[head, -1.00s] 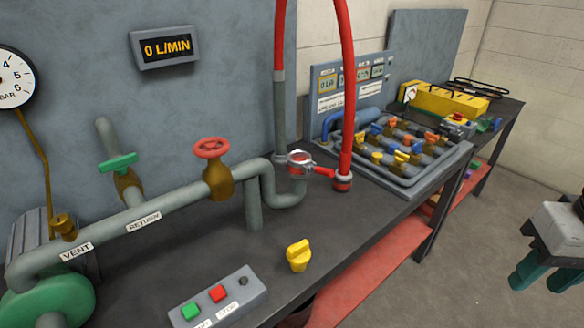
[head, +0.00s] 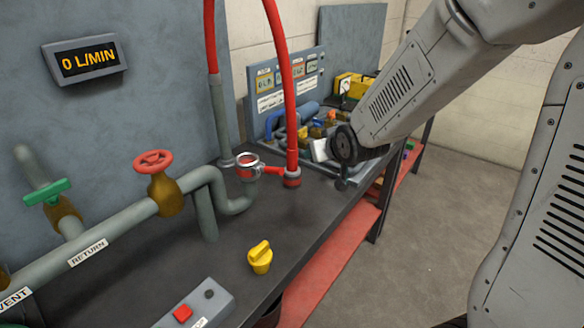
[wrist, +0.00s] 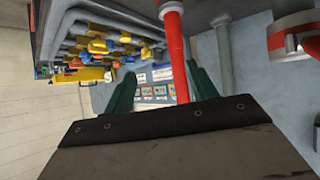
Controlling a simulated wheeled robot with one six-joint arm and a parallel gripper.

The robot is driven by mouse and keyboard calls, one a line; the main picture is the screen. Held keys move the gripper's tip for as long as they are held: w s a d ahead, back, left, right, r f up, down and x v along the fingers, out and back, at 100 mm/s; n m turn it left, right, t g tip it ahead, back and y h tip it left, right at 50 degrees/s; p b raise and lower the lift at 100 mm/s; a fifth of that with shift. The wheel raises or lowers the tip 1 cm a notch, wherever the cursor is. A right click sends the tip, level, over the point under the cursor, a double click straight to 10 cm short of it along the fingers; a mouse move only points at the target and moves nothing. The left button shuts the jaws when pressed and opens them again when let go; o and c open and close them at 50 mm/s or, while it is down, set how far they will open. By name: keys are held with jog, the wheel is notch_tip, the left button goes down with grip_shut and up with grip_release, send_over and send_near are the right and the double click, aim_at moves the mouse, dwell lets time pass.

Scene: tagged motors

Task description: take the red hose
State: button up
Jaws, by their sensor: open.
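The red hose (head: 282,90) arches above the bench in the head view. One end joins a grey upright pipe (head: 220,115); the other stands in a collar (head: 292,179) on the bench. In the wrist view the hose (wrist: 175,60) runs down the picture between the two teal fingers. My gripper (wrist: 160,72) is open and empty, and the hose appears ahead of it, with no contact visible. In the head view my arm reaches in from the right and its end is right of the hose; the fingers are not clear there.
A ring coupling (head: 248,166) on the pipe sits just left of the hose's lower end. A tray of small coloured parts (head: 312,133) lies behind my arm. A yellow knob (head: 260,257) and a button box (head: 195,305) are in front. The bench between is clear.

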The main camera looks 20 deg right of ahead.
aim_at(295, 155)
jog(key=w+f+t+y, duration=0.1)
jog(key=w+f+t, duration=0.1)
jog(key=w+a+f+t, duration=0.1)
jog(key=w+f+t, duration=0.1)
jog(key=f, duration=0.1)
jog(key=w+a+f+t+y, duration=0.1)
jog(key=w+f+t, duration=0.1)
jog(key=w+f, duration=0.1)
jog(key=shift+w+f+n+t+y, duration=0.1)
jog(key=shift+f+n+t+y, duration=0.1)
jog(key=shift+n+t+y, duration=0.15)
jog(key=w, duration=0.2)
jog(key=w+a, duration=0.1)
jog(key=w, duration=0.4)
jog(key=shift+w+a+f, duration=0.1)
jog(key=shift+w+a, duration=0.15)
jog(key=shift+w, duration=0.05)
grip_shut()
